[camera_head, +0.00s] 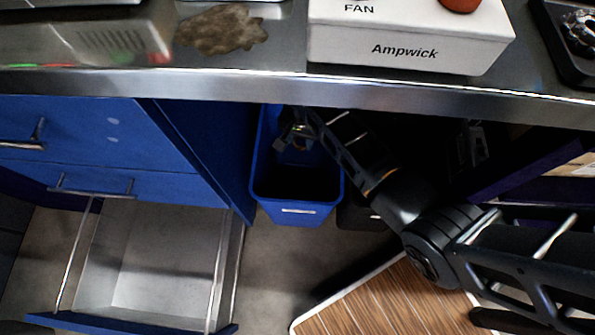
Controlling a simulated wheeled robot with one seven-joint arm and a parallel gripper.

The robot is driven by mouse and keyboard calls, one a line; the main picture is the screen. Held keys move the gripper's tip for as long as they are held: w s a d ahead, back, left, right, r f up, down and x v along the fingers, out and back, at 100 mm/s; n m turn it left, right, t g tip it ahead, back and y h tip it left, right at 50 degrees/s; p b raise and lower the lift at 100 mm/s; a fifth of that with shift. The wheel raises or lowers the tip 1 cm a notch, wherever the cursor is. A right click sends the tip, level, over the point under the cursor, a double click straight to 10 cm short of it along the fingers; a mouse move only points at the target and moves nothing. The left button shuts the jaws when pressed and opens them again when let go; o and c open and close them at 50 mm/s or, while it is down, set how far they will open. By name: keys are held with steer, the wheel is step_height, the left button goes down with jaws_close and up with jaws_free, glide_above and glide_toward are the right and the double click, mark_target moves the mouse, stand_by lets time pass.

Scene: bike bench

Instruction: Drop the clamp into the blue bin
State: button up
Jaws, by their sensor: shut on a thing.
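The blue bin (298,209) stands on the floor under the bench, beside the blue drawer cabinet. My arm reaches in under the bench edge from the right. My gripper (296,136) is small and dark in the view, over the back part of the bin's opening. It is shut on a small item that appears to be the clamp (300,143); its outline is hard to make out in the shadow. The front inside of the bin looks dark and I see nothing lying there.
The metal bench top (240,85) overhangs the bin. A white Ampwick box (405,50) and a brown rag (220,30) lie on it. An open, empty drawer (155,255) juts out at left. A wood-patterned board (390,300) lies at lower right.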

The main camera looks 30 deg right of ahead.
steer(key=o, duration=1.1)
steer(key=shift+o, duration=0.2)
step_height(320, 180, up, 8)
steer(key=p, duration=0.2)
steer(key=shift+f+p, duration=0.1)
steer(key=shift+p, duration=0.2)
